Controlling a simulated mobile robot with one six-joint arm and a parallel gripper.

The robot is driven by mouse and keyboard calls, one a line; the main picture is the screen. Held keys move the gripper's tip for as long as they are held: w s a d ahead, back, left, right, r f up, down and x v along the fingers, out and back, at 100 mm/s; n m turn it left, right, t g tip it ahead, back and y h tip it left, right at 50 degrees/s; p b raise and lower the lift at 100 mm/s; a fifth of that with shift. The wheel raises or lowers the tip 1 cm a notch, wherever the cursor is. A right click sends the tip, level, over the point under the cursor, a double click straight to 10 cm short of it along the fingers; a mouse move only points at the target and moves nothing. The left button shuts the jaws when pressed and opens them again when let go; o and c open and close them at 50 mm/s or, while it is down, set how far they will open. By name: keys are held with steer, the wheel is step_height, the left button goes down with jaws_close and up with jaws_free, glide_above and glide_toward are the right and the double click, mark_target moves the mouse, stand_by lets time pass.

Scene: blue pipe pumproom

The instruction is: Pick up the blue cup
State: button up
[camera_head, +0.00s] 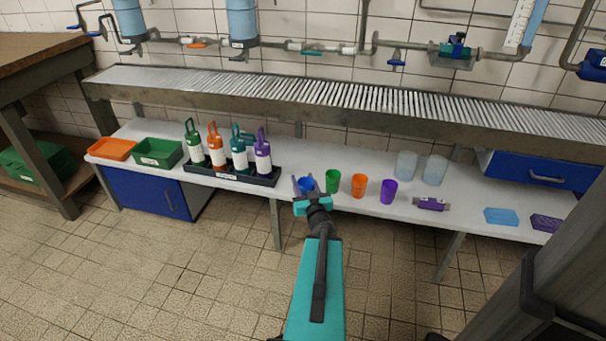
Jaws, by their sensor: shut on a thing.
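The blue cup (306,185) is at the front edge of the white bench, left of the green cup. My gripper (307,184) is shut on the blue cup, with one finger on each side of it. The gripper's body hides the lower part of the cup, so I cannot tell whether the cup touches the bench. My teal arm reaches up to it from the bottom of the picture.
A green cup (333,181), orange cup (359,185) and purple cup (388,191) stand to the right. A black tray (229,174) of several bottles is on the left. A slatted metal shelf (330,98) runs above the white bench (465,208).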

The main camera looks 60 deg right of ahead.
mark_target(306, 191)
steer(key=shift+s+a+r+p, duration=0.1)
steer(key=shift+s+a+p, duration=0.4)
steer(key=shift+p, duration=0.55)
steer(key=shift+s+a+r+p, duration=0.1)
steer(key=shift+s+a+p, duration=0.15)
steer(key=shift+a+p, duration=0.6)
steer(key=shift+d+f, duration=0.1)
steer(key=shift+d, duration=0.1)
steer(key=shift+w, duration=0.1)
